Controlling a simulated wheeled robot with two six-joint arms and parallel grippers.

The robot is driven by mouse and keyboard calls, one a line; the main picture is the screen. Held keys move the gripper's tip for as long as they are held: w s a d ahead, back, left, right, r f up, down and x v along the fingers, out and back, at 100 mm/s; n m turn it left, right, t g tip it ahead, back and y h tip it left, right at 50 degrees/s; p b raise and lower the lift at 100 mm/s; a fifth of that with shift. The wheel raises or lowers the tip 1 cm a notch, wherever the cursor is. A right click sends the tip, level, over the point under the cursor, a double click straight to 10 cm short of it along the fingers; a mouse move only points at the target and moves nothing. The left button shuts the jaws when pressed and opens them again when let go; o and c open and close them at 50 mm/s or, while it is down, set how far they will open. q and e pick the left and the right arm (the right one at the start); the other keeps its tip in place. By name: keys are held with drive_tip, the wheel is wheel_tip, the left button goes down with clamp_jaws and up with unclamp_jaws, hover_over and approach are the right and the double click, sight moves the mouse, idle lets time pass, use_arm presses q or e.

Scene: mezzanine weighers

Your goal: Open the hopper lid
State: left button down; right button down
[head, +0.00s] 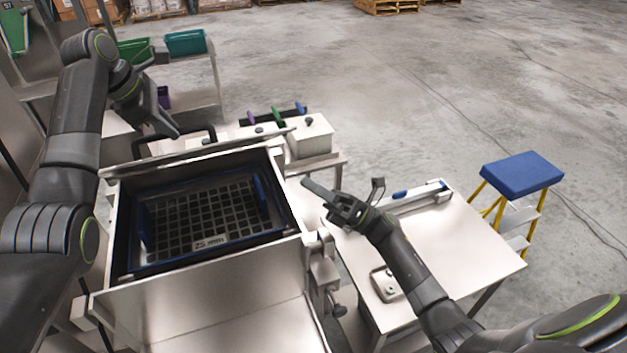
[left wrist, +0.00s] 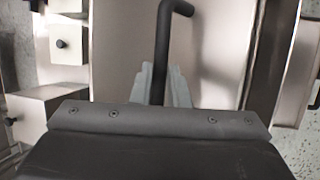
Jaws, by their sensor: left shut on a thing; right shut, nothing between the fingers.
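The hopper (head: 205,268) stands open in the head view, its inside and dark grate (head: 200,222) with a "25 mm" plate showing. The lid (head: 195,153) is raised at the hopper's back and seen nearly edge-on. Its black bar handle (head: 207,131) rises behind that edge. My left gripper (head: 174,133) is at the handle. In the left wrist view, the left fingers (left wrist: 160,86) are shut on the black handle (left wrist: 161,45), with the pale lid face (left wrist: 120,45) beyond. My right gripper (head: 318,192) is shut and empty, just right of the hopper's right wall.
A steel table (head: 455,255) on the right bears a blue-marked long device (head: 415,198) and a small metal piece (head: 387,285). A blue-topped yellow step stool (head: 522,171) stands beyond it. Behind the hopper are a white box (head: 310,138) and coloured-handled tools (head: 277,116). Open floor lies behind.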

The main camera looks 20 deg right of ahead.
use_arm(q)
drive_tip(key=shift+a+f, duration=0.1)
drive_tip(key=shift+f, duration=0.15)
use_arm(e)
drive_tip(key=w+a+r, duration=0.5)
drive_tip(key=r, duration=0.2)
drive_tip(key=shift+w, duration=0.25)
drive_tip(key=shift+r, duration=0.2)
